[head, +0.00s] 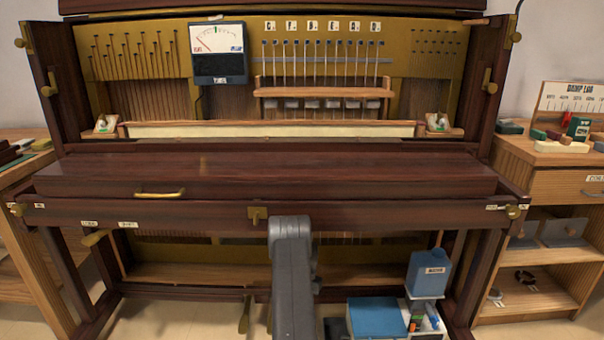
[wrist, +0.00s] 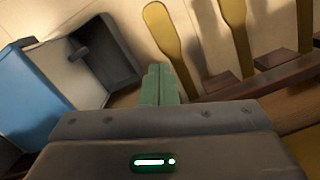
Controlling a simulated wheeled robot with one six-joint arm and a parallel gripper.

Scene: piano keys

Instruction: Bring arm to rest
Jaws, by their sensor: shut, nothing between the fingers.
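My gripper (wrist: 158,70) shows in the wrist view as two green fingers pressed together, with nothing between them. It is low, near the foot of the piano, and touches nothing that I can make out. In the head view my dark grey arm rises in front of the piano (head: 180,215), and my gripper is hidden there. The piano's brown lid (head: 270,178) is down over the keys. Brass pedals (wrist: 162,35) show beyond the fingers in the wrist view.
A blue box (head: 378,318) and a blue bottle (head: 429,274) stand at the lower right. A grey open tray (wrist: 95,60) lies left of my fingers. A meter (head: 218,52) hangs on the piano's open upper part. Wooden shelves (head: 545,300) stand at the right.

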